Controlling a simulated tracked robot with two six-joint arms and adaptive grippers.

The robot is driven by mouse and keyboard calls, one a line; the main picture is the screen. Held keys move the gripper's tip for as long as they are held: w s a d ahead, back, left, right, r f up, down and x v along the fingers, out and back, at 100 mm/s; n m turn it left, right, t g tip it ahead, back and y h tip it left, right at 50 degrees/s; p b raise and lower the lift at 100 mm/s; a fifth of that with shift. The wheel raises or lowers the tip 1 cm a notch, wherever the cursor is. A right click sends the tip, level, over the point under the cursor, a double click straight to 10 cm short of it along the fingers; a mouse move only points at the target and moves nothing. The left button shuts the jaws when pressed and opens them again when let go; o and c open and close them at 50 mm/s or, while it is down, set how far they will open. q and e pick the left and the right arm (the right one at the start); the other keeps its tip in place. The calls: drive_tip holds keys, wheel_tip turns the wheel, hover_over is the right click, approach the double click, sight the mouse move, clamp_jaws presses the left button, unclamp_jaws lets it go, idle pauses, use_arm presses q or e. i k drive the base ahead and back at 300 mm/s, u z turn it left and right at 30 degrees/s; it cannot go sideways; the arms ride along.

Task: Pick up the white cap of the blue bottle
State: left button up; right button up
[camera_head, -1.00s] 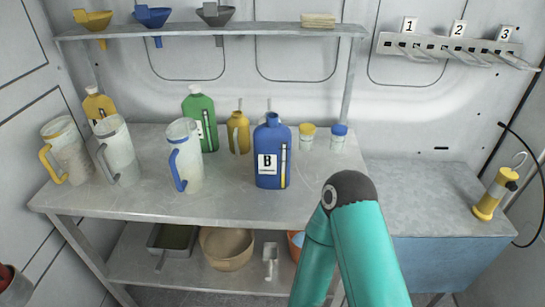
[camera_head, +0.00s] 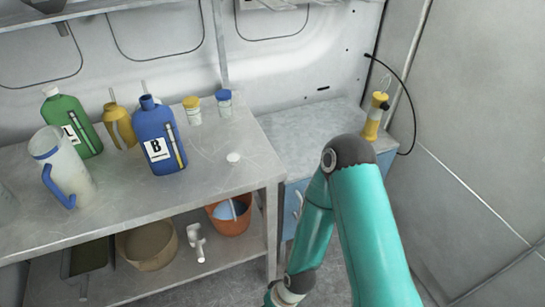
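The blue bottle (camera_head: 160,137), labelled B, stands upright on the metal table (camera_head: 205,190). Its neck is open, with no cap on it. A small round white cap (camera_head: 233,158) lies on the table to the right of the bottle, near the table's right edge. My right arm's teal links fill the lower right of the view, to the right of the cap and apart from it. Its gripper is below the frame. My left gripper is not in view.
Two small jars with yellow (camera_head: 192,110) and blue (camera_head: 224,105) lids stand behind the cap. A green bottle (camera_head: 71,123), yellow bottle (camera_head: 119,125) and clear jug (camera_head: 64,170) stand left. The table around the cap is clear. An orange bucket (camera_head: 231,215) sits below.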

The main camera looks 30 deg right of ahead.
sight(233, 158)
drive_tip(key=u, duration=0.75)
drive_tip(key=k, duration=0.7)
drive_tip(key=z, duration=0.45)
drive_tip(key=i, duration=1)
drive_tip(key=z, duration=0.05)
